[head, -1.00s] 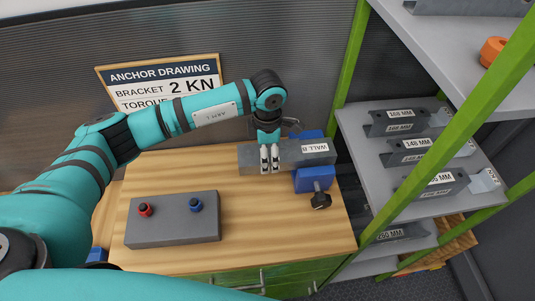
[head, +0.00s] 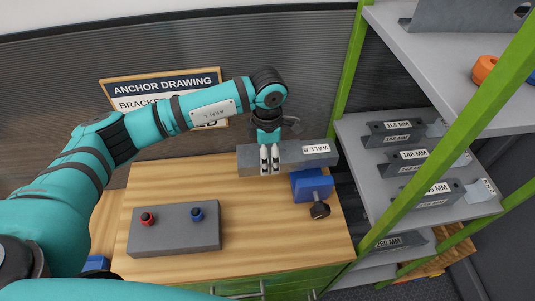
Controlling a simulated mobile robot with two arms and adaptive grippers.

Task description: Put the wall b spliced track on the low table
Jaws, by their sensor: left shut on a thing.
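The grey wall b track (head: 290,153), a long bar with a WALL B label near its right end, is at the back of the wooden bench. My left gripper (head: 269,172) points down and is shut on the track left of its middle. The track's right part hides the back of the blue vise (head: 312,185); I cannot tell how far above the vise it is. No table that I can clearly call the low table shows. My right gripper is out of view.
A grey box with a red and a blue button (head: 175,237) sits on the bench (head: 265,230) at front left. A shelf rack (head: 365,150) with labelled grey brackets and green posts stands close on the right. An anchor drawing board (head: 160,90) is behind my left arm.

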